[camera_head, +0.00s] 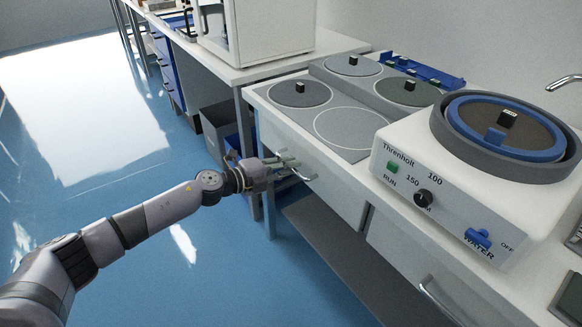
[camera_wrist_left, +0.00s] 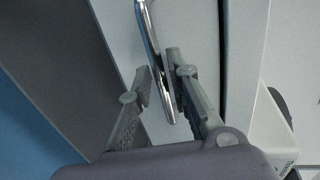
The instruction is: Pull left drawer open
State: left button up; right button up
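The left drawer (camera_head: 335,187) has a white front under the grey-topped bench, and it looks closed. Its chrome handle (camera_head: 305,176) also shows in the left wrist view (camera_wrist_left: 153,45). My left gripper (camera_head: 287,166) is at this handle. In the left wrist view my left gripper (camera_wrist_left: 159,78) has its fingers apart, with the handle bar running between the tips. The right finger overlaps or lies close to the bar; I cannot tell whether it touches. My right gripper is not in view.
A second drawer (camera_head: 417,262) with its own handle is to the right. A polishing machine (camera_head: 440,190) and round plates stand on the bench. A grey bin (camera_head: 218,128) is behind the gripper, under the neighbouring table. The blue floor (camera_head: 190,270) in front is clear.

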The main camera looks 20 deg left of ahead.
pick_arm(q)
jog(key=shift+w+d+f, duration=0.15)
jog(key=shift+w+d, duration=0.2)
jog(key=shift+w, duration=0.15)
jog(key=shift+c, duration=0.5)
grip_shut()
